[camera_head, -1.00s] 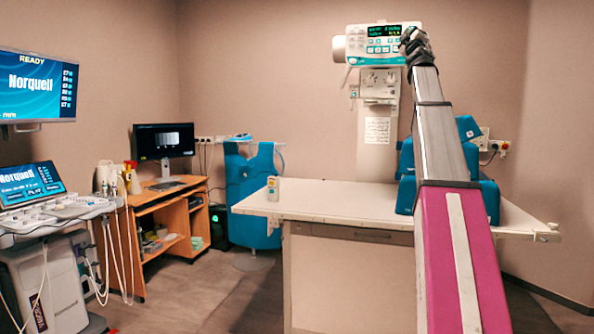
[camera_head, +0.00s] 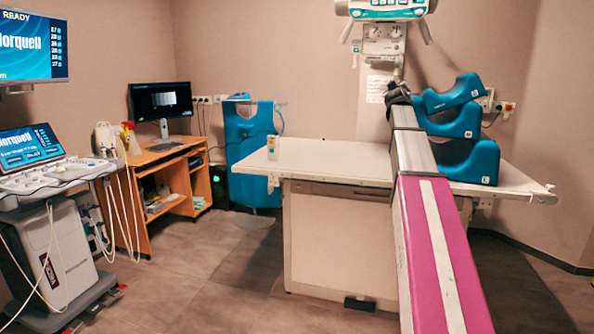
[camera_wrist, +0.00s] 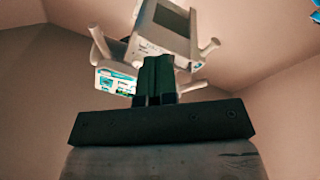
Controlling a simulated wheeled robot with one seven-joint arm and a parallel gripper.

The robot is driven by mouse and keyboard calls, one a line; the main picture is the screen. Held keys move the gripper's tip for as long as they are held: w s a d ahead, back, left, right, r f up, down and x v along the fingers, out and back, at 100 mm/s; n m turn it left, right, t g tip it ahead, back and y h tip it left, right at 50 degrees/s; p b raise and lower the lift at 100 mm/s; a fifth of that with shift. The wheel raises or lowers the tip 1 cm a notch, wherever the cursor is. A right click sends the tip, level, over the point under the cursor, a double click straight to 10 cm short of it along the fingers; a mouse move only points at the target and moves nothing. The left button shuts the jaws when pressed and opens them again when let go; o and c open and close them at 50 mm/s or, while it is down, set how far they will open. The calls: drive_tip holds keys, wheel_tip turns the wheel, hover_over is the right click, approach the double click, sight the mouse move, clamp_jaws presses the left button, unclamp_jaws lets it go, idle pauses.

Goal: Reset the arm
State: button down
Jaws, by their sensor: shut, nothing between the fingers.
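My arm with its pink and grey links reaches out over the right part of the white table (camera_head: 335,163) in the head view. My gripper (camera_head: 397,88) is at its far end, small and dark, in front of the wall stand below the x-ray unit (camera_head: 388,8). In the wrist view my gripper (camera_wrist: 155,78) points up, its two dark fingers together with nothing between them. The x-ray unit (camera_wrist: 165,30) shows above and behind the fingers there, apart from them as far as I can tell.
Stacked blue cushions (camera_head: 465,160) stand on the table just right of my arm. A small bottle-like item (camera_head: 271,147) sits at the table's left end. A blue apron (camera_head: 250,150), a wooden desk (camera_head: 170,165) and an ultrasound cart (camera_head: 55,250) stand left. Floor between is clear.

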drive_tip(key=s+a+f+m+g+y, duration=0.1)
drive_tip(key=s+a+f+g, duration=0.25)
drive_tip(key=f, duration=1.05)
drive_tip(key=s+a+f+m+g+y, duration=0.1)
drive_tip(key=s+a+f+g, duration=0.25)
drive_tip(key=f, duration=1.05)
drive_tip(key=s+a+f+m+g+y, duration=0.15)
drive_tip(key=s+f, duration=0.25)
drive_tip(key=f, duration=1)
drive_tip(key=s+a+f+g+y, duration=0.1)
drive_tip(key=s+a+f+g, duration=0.2)
drive_tip(key=s+f, duration=0.5)
drive_tip(key=s+a+f+g+y, duration=0.1)
drive_tip(key=s+a+f+g, duration=0.3)
drive_tip(key=s+f, duration=0.5)
drive_tip(key=s+a+f+g+y, duration=0.1)
drive_tip(key=s+a+f+g, duration=0.2)
drive_tip(key=s+f, duration=0.6)
drive_tip(key=s+a, duration=0.2)
drive_tip(key=shift+s+a, duration=0.3)
drive_tip(key=shift+s, duration=0.05)
